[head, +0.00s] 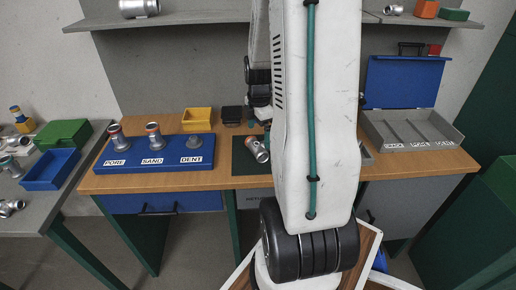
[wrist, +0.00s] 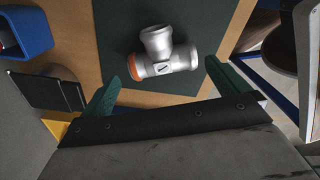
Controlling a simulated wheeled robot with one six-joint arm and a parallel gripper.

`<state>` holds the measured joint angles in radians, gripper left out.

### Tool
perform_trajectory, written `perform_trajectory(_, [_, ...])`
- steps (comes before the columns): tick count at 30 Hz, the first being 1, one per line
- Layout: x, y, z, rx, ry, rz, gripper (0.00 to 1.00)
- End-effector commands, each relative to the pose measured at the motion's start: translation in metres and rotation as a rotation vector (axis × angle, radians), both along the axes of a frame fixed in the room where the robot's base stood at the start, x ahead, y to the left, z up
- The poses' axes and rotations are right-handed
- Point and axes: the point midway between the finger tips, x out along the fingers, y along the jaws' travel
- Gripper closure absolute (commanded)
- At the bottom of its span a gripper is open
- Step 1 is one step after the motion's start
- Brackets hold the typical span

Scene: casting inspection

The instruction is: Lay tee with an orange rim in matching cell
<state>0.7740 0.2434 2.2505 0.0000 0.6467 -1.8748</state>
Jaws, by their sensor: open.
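A silver tee with an orange rim (wrist: 138,68) lies on a dark green mat in the wrist view, with one short branch pointing up the picture. In the head view the tee (head: 257,149) lies on the mat beside my arm. My gripper (wrist: 165,82) is open. Its two green fingers are spread to the left and right of the tee, which lies just beyond their tips, and nothing is held. In the head view my arm hides most of the gripper. A grey tray with divided cells (head: 457,133) stands at the right of the bench, with small labels too blurred to read surely.
A blue board (head: 172,179) labelled PORE, SAND and DENT carries upright fittings at the left. A yellow bin (head: 197,119) and a dark box (head: 232,115) stand behind. An open blue case lid (head: 404,82) rises behind the tray. My arm hides the bench's middle.

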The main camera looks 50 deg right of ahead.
Motion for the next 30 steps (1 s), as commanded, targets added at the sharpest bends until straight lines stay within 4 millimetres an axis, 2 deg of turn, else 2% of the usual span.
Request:
perform_trajectory(12, [-0.002, 0.002, -0.056, 0.003, 0.003, -0.001, 0.00])
perform_trajectory(16, [-0.001, 0.001, -0.065, 0.002, 0.001, -0.001, 0.00])
perform_trajectory(22, [-0.001, 0.001, -0.065, 0.000, 0.001, -0.001, 0.00])
perform_trajectory(23, [-0.001, 0.001, -0.065, 0.000, 0.001, -0.001, 0.06])
perform_trajectory(27, [-0.001, 0.001, -0.065, 0.000, 0.001, -0.001, 0.44])
perform_trajectory(28, [-0.001, 0.001, -0.065, 0.000, 0.001, -0.001, 0.50])
perform_trajectory(30, [-0.001, 0.001, -0.064, 0.000, 0.000, -0.001, 0.50])
